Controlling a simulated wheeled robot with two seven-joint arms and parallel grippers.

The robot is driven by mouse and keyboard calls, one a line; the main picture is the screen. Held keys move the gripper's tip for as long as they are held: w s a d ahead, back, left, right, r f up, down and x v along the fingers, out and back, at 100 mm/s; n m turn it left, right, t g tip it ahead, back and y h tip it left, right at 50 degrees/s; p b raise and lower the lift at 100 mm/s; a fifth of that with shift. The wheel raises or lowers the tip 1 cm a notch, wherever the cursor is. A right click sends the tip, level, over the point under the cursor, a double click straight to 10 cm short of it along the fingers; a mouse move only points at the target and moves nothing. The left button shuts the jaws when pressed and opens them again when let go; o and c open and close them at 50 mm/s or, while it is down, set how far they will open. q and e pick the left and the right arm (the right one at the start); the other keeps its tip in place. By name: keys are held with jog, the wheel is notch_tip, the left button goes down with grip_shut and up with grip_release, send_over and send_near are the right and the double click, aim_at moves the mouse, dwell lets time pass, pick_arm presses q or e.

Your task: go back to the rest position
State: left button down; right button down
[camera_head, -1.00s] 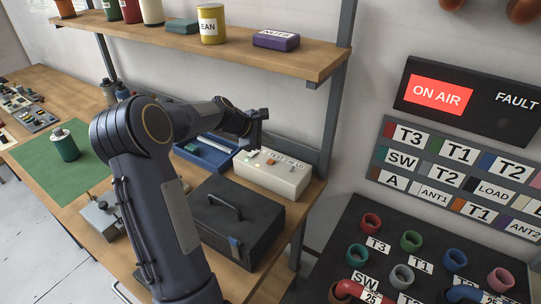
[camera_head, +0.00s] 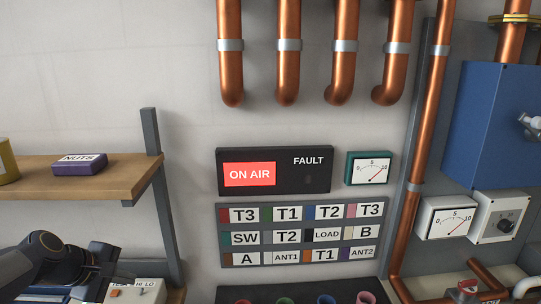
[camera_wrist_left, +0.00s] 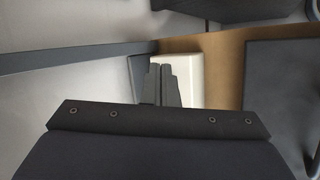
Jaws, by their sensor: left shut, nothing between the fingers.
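My left gripper (camera_wrist_left: 162,84) shows in the left wrist view with its two dark fingers together and nothing between them. It points down over a white box (camera_wrist_left: 190,72) on the wooden bench. In the head view my left gripper (camera_head: 112,262) is at the lower left, beside the white box (camera_head: 135,291) with small buttons and a label. Its fingertips are hard to make out there. My right gripper is in neither view.
A wooden shelf (camera_head: 105,190) with a purple NUTS box (camera_head: 80,163) is above my left arm. A grey shelf post (camera_head: 165,215) stands just right of the gripper. A dark case (camera_wrist_left: 285,75) is on the bench. The lit ON AIR panel (camera_head: 273,195) hangs on the wall.

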pick_arm(q)
jog(key=s+d+f+m, duration=0.1)
jog(key=s+d+m, duration=0.3)
jog(key=s, duration=0.4)
jog(key=s+d+f+m+g, duration=0.1)
jog(key=s+d+m, duration=0.4)
jog(key=s, duration=0.2)
jog(key=s+d+f+m, duration=0.1)
jog(key=s+d+m, duration=0.4)
jog(key=s, duration=0.3)
jog(key=shift+s+f+g, duration=0.3)
jog(key=shift+f, duration=0.05)
jog(key=shift+d, duration=0.1)
